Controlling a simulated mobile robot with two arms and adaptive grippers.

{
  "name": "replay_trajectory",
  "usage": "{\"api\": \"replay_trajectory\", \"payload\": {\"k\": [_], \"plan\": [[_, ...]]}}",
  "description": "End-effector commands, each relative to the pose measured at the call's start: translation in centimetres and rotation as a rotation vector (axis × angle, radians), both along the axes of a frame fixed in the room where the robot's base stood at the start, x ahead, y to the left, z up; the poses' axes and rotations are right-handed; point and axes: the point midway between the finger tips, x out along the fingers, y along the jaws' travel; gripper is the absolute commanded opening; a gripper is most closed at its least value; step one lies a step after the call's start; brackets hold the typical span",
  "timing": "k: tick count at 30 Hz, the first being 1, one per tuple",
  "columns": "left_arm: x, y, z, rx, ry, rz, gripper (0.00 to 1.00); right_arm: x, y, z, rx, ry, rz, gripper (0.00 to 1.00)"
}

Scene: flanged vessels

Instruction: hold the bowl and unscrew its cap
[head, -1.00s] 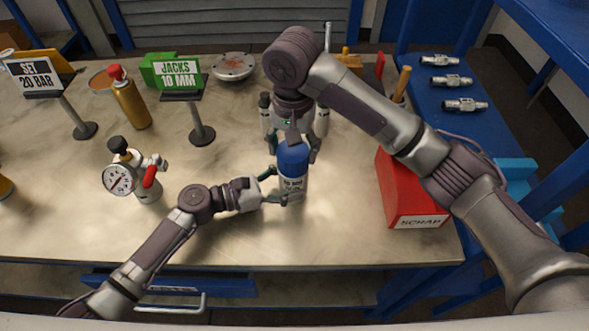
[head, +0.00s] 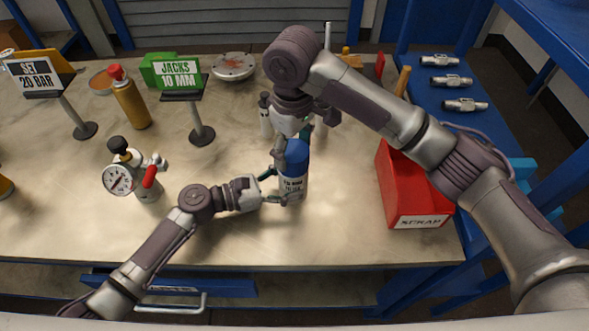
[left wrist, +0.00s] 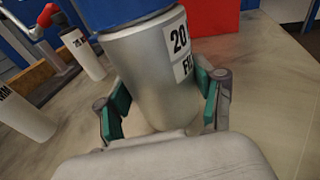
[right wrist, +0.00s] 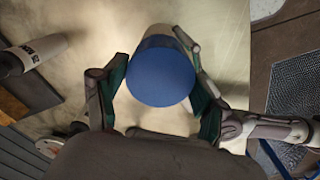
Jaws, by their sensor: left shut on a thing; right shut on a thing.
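The bowl (head: 293,187) is a silver-grey upright cylinder with a white label, standing at the middle front of the bench. It also shows in the left wrist view (left wrist: 146,75). Its blue cap (head: 297,155) sits on top and fills the middle of the right wrist view (right wrist: 160,73). My left gripper (head: 275,187) is shut on the bowl from the left, with a finger on each side of it (left wrist: 165,103). My right gripper (head: 292,140) reaches down from above and is shut on the cap, with a finger on either side. The thread is hidden.
A red scrap box (head: 408,187) stands to the right. A gauge unit with a red lever (head: 120,179) and a "JACKS 10 MM" sign (head: 179,76) stand to the left. Pale bottles (head: 265,112) stand behind the bowl. The bench front is clear.

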Motion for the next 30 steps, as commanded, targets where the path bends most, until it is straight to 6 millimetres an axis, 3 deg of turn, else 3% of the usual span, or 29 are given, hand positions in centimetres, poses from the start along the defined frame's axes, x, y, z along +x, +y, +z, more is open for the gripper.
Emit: {"api": "replay_trajectory", "payload": {"k": [2,3,5,17,30], "plan": [[0.02,0.04,-0.02,0.0,0.0,0.001,0.4,0.01,-0.1,-0.03,-0.002,0.0,-0.003,0.27],[0.02,0.04,-0.02,0.0,0.0,0.001,0.4,0.01,-0.1,-0.03,-0.003,0.001,-0.003,0.78],[0.02,0.05,-0.02,0.0,0.0,0.001,0.4,0.02,-0.09,-0.03,-0.002,0.0,-0.003,0.88],[0.02,0.04,-0.02,0.001,0.0,0.001,0.4,-0.01,-0.02,-0.03,-0.001,0.001,-0.061,0.9],[0.01,0.03,-0.02,0.001,-0.001,0.001,0.4,0.02,-0.05,0.0,-0.001,-0.001,-0.79,0.9]]}}
